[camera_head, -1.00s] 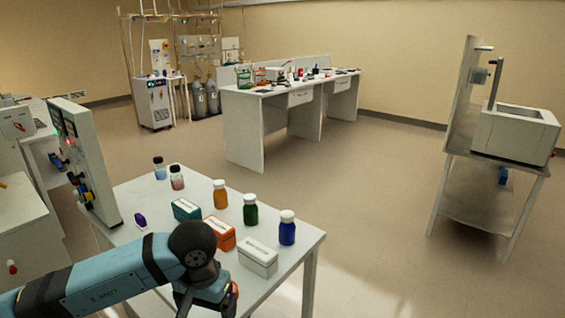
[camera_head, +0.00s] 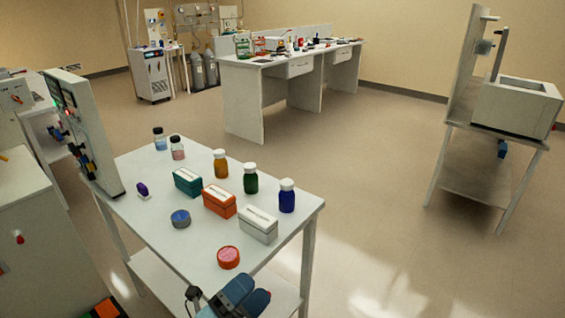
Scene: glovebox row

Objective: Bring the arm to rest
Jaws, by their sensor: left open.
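My left gripper (camera_head: 195,296) is at the bottom edge of the head view, low by the near side of the white table (camera_head: 205,268). Only part of it shows, with a blue arm link beside it; the frame cuts off the rest. It is open, and I see nothing held in it. It is apart from the things on the table. My right gripper is not in view.
The table holds a red round dish (camera_head: 228,257), a blue-grey round dish (camera_head: 180,218), teal (camera_head: 187,182), orange (camera_head: 219,201) and white (camera_head: 258,225) boxes, and several bottles. A panel (camera_head: 88,135) stands at its left edge. Floor to the right is clear.

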